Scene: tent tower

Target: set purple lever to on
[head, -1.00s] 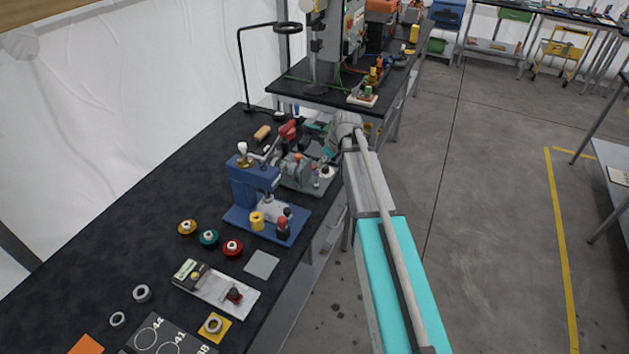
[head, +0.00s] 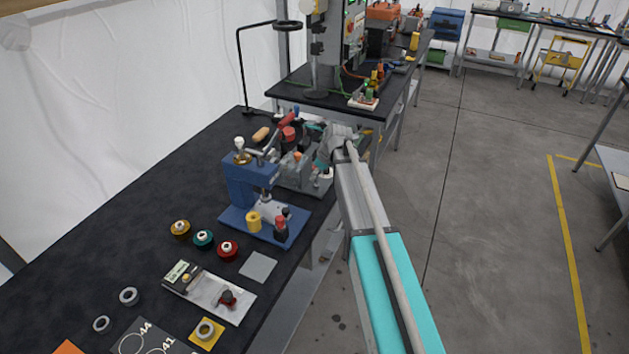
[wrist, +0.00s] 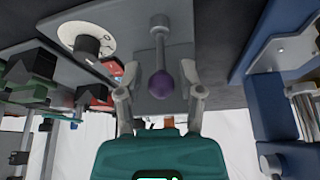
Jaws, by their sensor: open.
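The purple lever (wrist: 161,84) shows in the wrist view as a purple knob on a grey rod that rises from a grey base plate. My gripper (wrist: 158,97) is open, with one finger on each side of the purple knob. The knob lies between the fingertips in the picture; I cannot tell whether either finger touches it. In the head view my gripper (head: 328,150) is at the grey machine (head: 296,172) on the dark bench, and the purple knob cannot be made out there.
A blue press (head: 250,190) stands close in front of the grey machine. A white dial (wrist: 87,38) is beside the lever in the wrist view. Several spools and a grey tray (head: 208,293) lie nearer on the bench. The floor at right is clear.

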